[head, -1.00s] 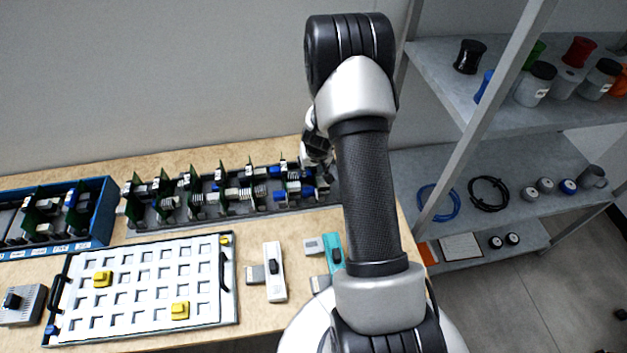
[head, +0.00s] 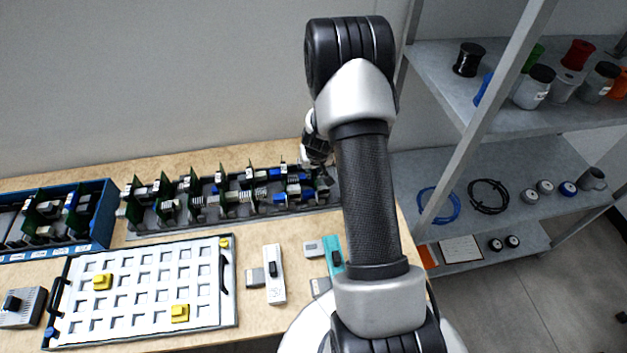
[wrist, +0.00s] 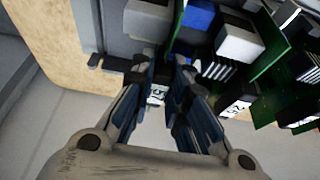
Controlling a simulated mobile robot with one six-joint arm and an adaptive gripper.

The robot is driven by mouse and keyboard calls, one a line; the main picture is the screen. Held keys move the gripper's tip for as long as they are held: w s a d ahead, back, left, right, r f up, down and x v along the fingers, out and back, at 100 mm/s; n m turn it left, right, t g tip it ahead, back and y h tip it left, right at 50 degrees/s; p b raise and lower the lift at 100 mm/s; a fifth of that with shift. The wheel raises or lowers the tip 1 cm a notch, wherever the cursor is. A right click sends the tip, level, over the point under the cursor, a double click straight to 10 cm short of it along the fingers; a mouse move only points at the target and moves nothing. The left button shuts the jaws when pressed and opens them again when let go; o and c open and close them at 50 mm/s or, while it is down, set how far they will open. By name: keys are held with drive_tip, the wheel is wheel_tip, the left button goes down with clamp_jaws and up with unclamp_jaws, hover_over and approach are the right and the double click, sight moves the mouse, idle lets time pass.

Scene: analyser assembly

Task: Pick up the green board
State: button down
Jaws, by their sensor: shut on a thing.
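Several green boards stand upright in the dark rack (head: 225,212) on the table, in the head view. My gripper (wrist: 163,78) is at the right end of that rack, mostly hidden behind my arm in the head view. In the wrist view its fingers are nearly together, shut on the edge of a green board (wrist: 178,24) with a blue and a grey part beside it. A white label (wrist: 157,94) shows between the fingers. How far the board is clear of the rack cannot be told. Another green board (wrist: 285,75) stands to the right, apart from the fingers.
A blue bin (head: 95,230) with more boards is at the left. A white grid tray (head: 140,262) with yellow pieces lies in front. A white tool (head: 274,273) and a teal tool (head: 333,258) lie beside it. A grey shelf (head: 500,185) stands at the right.

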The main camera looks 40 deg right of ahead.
drive_tip(key=shift+r, duration=0.1)
wheel_tip(320, 180, up, 20)
drive_tip(key=p, duration=1.6)
